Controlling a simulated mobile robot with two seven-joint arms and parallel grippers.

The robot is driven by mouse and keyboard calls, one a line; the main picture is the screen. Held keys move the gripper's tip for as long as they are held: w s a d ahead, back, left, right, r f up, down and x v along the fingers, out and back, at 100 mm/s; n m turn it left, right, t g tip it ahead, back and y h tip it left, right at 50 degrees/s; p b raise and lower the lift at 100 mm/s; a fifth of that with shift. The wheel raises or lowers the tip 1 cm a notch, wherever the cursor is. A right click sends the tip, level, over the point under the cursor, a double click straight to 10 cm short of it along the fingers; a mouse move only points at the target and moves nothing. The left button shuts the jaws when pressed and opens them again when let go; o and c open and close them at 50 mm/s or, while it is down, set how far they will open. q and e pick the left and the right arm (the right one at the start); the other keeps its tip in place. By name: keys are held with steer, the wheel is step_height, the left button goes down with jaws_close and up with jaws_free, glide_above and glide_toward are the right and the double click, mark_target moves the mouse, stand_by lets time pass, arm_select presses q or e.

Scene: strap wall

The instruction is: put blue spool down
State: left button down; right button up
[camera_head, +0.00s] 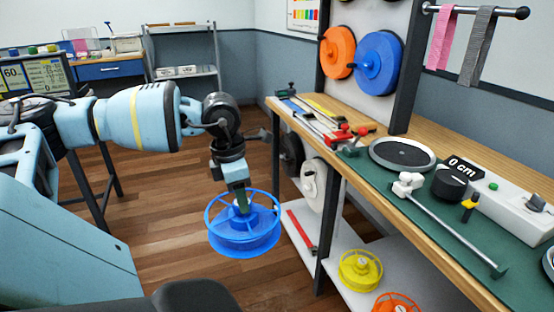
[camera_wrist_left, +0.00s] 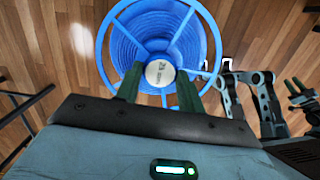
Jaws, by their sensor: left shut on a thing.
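The blue spool (camera_head: 243,238) hangs in my left gripper (camera_head: 241,200), out over the wooden floor and left of the bench. The gripper points down and is shut on the spool's hub. In the left wrist view the blue spool (camera_wrist_left: 158,45) shows from above, with spokes, wound blue strap and a pale round hub label. The two green fingertips (camera_wrist_left: 158,90) are at the near side of the hub. The spool looks about level.
The bench (camera_head: 440,215) carries a round plate, a rail and a black dial. Orange and blue discs (camera_head: 380,65) hang on the board.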

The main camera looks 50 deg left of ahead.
mark_target(269, 224)
arm_select(q)
steer(key=d+f+m, duration=0.1)
steer(key=d+m, duration=0.1)
steer(key=w+d+f+m, duration=0.1)
steer(key=d+m, duration=0.1)
steer(key=m, duration=0.1)
steer(key=w+d+f+m+h, duration=0.1)
steer(key=d+m, duration=0.1)
steer(key=d, duration=0.1)
steer(key=shift+w+f+m, duration=0.2)
steer(key=shift+f+m, duration=0.1)
steer(key=shift+f, duration=0.05)
steer(key=w+d+m+g+y, duration=0.1)
steer(key=w+d+m+g, duration=0.1)
steer(key=d+m, duration=1.8)
steer(key=w+m, duration=0.1)
steer(key=m, duration=0.3)
steer(key=shift+w+d+f+m+g, duration=0.25)
steer(key=shift+w+f+m+g, duration=0.05)
steer(key=shift+w+g, duration=0.1)
steer(key=shift+s, duration=0.15)
